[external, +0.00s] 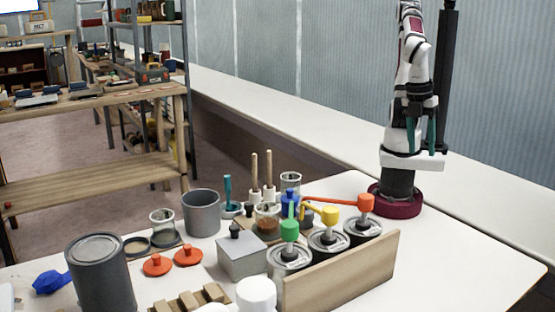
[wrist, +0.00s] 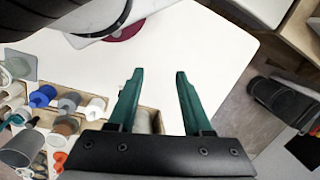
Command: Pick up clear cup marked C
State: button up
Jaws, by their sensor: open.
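Several clear cups stand on the white table in the external view: one at the left (external: 162,228), one at the back (external: 290,182), and one with brown contents (external: 267,220) in the middle. No letter C is readable on any of them. My gripper (external: 420,140) hangs high near my base at the right, well away from the cups. In the wrist view my gripper (wrist: 158,75) has its two teal fingers apart with nothing between the tips. I cannot pick out the marked cup in the wrist view.
Grey cans with green (external: 289,230), yellow (external: 329,215) and orange (external: 366,203) tops stand behind a wooden board (external: 345,272). A grey pot (external: 201,213), a large grey can (external: 98,275) and a grey box (external: 242,256) crowd the left. The table's right side is clear.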

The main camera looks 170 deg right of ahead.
jog(key=shift+o, duration=0.3)
jog(key=o, duration=0.7)
jog(key=shift+o, duration=0.2)
jog(key=n+g+h, duration=0.2)
jog(key=n+h, duration=1.3)
jog(key=n, duration=0.7)
send_near(257, 216)
jog(key=s+d+f, duration=0.1)
jog(key=d, duration=0.1)
jog(key=s+d+f, duration=0.1)
jog(key=s+d, duration=0.1)
jog(key=shift+f, duration=0.35)
jog(key=shift+x, duration=3.15)
jog(key=shift+c, duration=0.2)
